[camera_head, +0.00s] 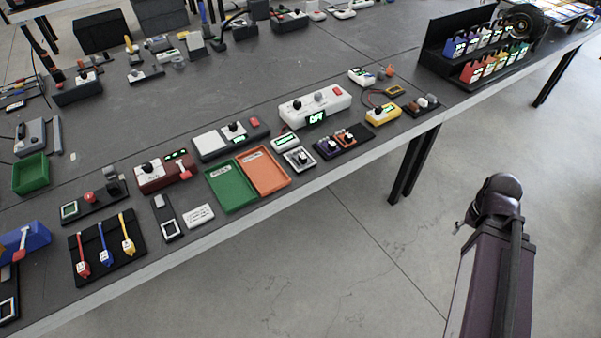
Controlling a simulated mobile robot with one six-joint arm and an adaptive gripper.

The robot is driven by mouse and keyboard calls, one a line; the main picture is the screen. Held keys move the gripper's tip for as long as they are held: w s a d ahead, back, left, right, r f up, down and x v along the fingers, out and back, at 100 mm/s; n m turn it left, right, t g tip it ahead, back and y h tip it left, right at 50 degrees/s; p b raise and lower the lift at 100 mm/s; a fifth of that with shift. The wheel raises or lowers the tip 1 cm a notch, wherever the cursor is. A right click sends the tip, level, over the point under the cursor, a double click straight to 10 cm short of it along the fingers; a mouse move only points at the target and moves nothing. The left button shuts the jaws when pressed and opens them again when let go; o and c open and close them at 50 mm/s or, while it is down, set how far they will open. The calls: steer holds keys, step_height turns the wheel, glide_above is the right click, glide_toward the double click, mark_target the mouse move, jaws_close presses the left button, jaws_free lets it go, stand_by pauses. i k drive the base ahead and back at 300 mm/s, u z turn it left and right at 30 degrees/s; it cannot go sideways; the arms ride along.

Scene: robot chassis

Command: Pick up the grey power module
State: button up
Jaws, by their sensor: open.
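Many small modules stand on the dark table (320,200). I cannot tell for sure which is the grey power module. One small light grey unit (299,159) with a black knob-like middle lies right of the orange tray, near the table's front edge. A pale unit with a green display (286,142) lies just behind it. My gripper is not in view; only a dark purple part of my arm shows at the lower right, off the table's front edge and apart from the modules.
A green tray (231,188) and an orange tray (264,171) lie side by side near the front edge. A long white box (315,106) stands behind the small units. A black rack (437,62) holds coloured tags at upper right. Open floor (300,275) lies in front.

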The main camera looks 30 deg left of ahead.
mark_target(299, 158)
steer(key=z, duration=0.1)
steer(key=k, duration=1.05)
steer(key=u, duration=1.4)
steer(key=i, duration=1)
steer(key=u, duration=0.1)
